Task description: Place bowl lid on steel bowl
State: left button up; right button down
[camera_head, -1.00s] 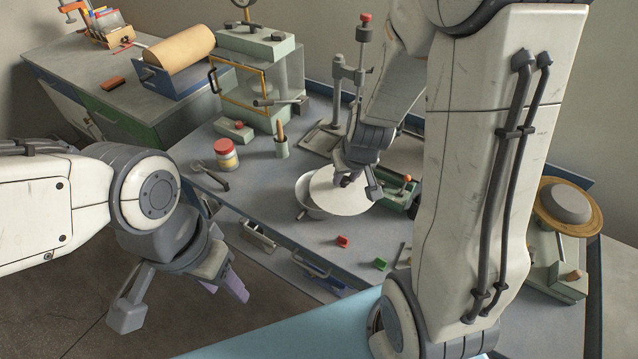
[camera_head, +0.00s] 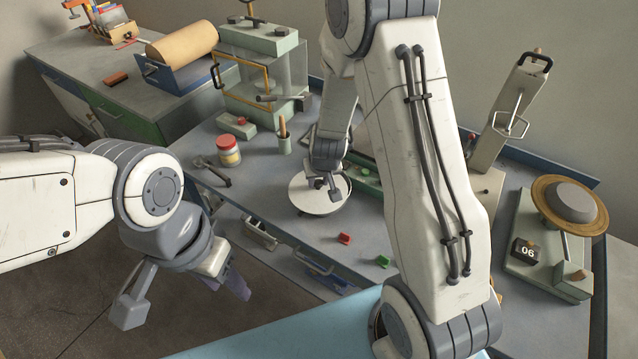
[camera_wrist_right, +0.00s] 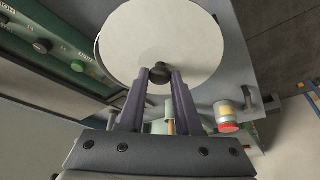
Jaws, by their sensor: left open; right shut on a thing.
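The bowl lid is a pale round disc (camera_head: 308,200) with a dark knob, near the middle of the bench. In the right wrist view the lid (camera_wrist_right: 165,35) fills the top centre. My right gripper (camera_head: 332,190) is shut on its knob, and its fingers (camera_wrist_right: 160,75) show on both sides of the knob. The steel bowl is almost wholly hidden beneath the lid; a thin edge (camera_wrist_right: 98,52) shows at the lid's left. I cannot tell whether lid and bowl touch. My left gripper (camera_head: 185,296) is open and empty, off the bench's front edge.
A red-lidded jar (camera_head: 228,153) and a green cup with a handle in it (camera_head: 284,143) stand left of the lid. A red block (camera_head: 344,238) and a green block (camera_head: 384,261) lie in front. A scale (camera_head: 545,245) stands right. A green device (camera_head: 368,182) is close behind.

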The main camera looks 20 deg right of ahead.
jog(key=shift+f, duration=0.2)
jog(key=c, duration=0.6)
grip_release()
jog(key=shift+r, duration=0.1)
